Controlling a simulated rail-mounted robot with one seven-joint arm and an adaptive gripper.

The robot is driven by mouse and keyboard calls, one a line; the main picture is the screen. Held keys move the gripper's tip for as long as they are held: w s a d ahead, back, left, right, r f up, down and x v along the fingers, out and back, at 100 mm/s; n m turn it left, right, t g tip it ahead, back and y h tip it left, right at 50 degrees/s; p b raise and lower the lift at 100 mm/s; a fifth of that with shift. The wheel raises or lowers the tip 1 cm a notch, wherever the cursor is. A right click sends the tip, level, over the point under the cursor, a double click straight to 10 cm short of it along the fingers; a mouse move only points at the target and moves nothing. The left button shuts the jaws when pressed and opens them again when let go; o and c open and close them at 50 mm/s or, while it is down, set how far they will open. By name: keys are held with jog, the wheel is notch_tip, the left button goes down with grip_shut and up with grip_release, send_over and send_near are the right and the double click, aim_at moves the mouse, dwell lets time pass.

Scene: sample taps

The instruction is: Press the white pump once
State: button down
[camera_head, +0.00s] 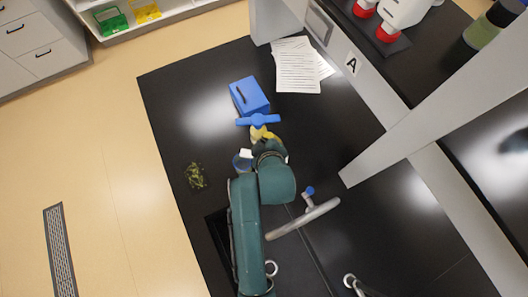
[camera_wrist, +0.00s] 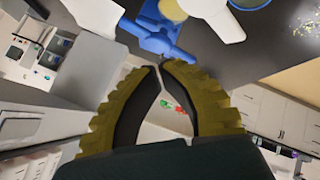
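The white pump (camera_head: 246,154) shows in the head view as a small white top beside my wrist, over a blue-rimmed part. My arm hides most of what is around it. In the wrist view a white, tapered piece that looks like the pump (camera_wrist: 217,18) is cut off by the top edge. My gripper (camera_head: 262,132) has yellow fingers and is just beyond the white top, close to a blue bar-shaped piece (camera_head: 258,120). In the wrist view my gripper (camera_wrist: 162,67) has its fingertips together and nothing between them. No contact with the pump is visible.
A blue box (camera_head: 249,96) stands behind the blue bar. Papers (camera_head: 297,67) lie at the back. A green plant clump (camera_head: 195,176) lies left of my arm. A metal tap (camera_head: 303,218) is to the right. The black worktop (camera_head: 185,105) is clear at back left.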

notch_tip(320, 180, down, 6)
jog(key=b, duration=0.3)
jog(key=shift+r, duration=0.15)
dwell(1.1)
jog(key=shift+f, duration=0.4)
jog(key=shift+s+f+b, duration=0.1)
jog(key=shift+f+b, duration=0.75)
jog(key=shift+f, duration=0.45)
dwell(0.8)
jog(key=shift+d+r+p, duration=0.15)
jog(key=shift+r+p, duration=1.3)
jog(key=shift+r, duration=0.1)
